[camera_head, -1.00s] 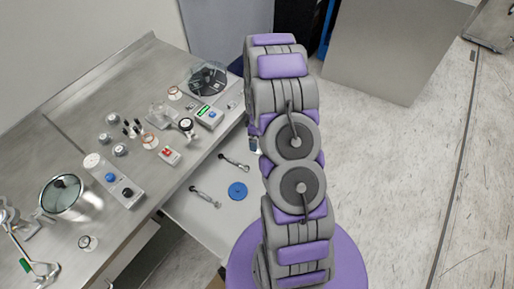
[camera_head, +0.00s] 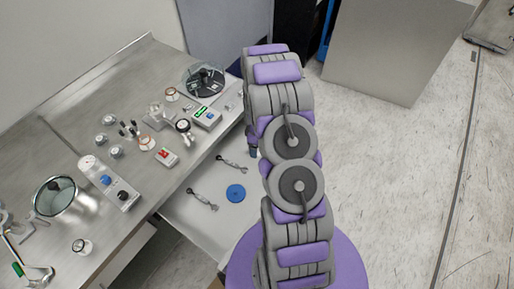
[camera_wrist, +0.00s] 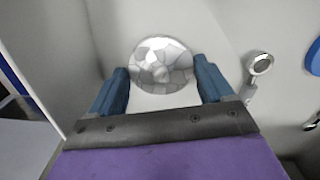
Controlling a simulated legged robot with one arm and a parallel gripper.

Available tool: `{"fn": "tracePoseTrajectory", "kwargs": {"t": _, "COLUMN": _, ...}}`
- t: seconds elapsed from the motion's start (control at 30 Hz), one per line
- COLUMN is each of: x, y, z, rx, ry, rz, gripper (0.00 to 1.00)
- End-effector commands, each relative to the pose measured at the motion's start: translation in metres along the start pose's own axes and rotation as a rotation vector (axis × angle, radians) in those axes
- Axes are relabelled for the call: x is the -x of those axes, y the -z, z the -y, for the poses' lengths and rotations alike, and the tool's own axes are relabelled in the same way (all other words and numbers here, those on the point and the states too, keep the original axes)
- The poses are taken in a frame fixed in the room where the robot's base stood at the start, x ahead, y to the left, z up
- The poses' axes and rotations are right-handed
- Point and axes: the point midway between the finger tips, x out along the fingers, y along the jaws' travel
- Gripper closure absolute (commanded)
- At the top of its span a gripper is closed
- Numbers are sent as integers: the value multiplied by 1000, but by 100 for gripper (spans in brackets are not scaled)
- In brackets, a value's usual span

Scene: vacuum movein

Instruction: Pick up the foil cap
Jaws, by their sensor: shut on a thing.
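The foil cap (camera_wrist: 162,66) is a round, silvery, faceted disc in the wrist view. It sits between the two blue fingers of my gripper (camera_wrist: 162,84), which is shut on it. White drawer floor shows around the cap, and I cannot tell whether the cap still touches it. In the head view my arm hides the cap, and only a small blue part of my gripper (camera_head: 253,152) shows at the arm's left edge, by the open drawer (camera_head: 190,221).
The steel bench (camera_head: 65,113) above holds a control box (camera_head: 108,184), a glass-lidded dish (camera_head: 55,196) and several small parts. Open floor (camera_head: 400,180) lies to the right.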

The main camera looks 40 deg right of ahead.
Motion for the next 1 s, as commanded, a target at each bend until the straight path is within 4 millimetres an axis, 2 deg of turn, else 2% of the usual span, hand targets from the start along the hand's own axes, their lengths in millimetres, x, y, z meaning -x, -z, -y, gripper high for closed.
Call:
{"fn": "tracePoseTrajectory", "kwargs": {"t": 0.03, "x": 0, "y": 0, "z": 0, "rx": 0, "ry": 0, "rz": 0, "gripper": 37}}
{"fn": "tracePoseTrajectory", "kwargs": {"t": 0.23, "x": 0, "y": 0, "z": 0, "rx": 0, "ry": 0, "rz": 1, "gripper": 55}}
{"fn": "tracePoseTrajectory", "kwargs": {"t": 0.57, "x": 4, "y": 0, "z": 0, "rx": 0, "ry": -1, "rz": 0, "gripper": 56}}
{"fn": "tracePoseTrajectory", "kwargs": {"t": 0.67, "x": 12, "y": 1, "z": 0, "rx": 0, "ry": -2, "rz": -1, "gripper": 55}}
{"fn": "tracePoseTrajectory", "kwargs": {"t": 0.87, "x": 42, "y": 1, "z": 1, "rx": 1, "ry": -1, "rz": 0, "gripper": 55}}
{"fn": "tracePoseTrajectory", "kwargs": {"t": 1.0, "x": 40, "y": -1, "z": 31, "rx": 3, "ry": 4, "rz": 3, "gripper": 55}}
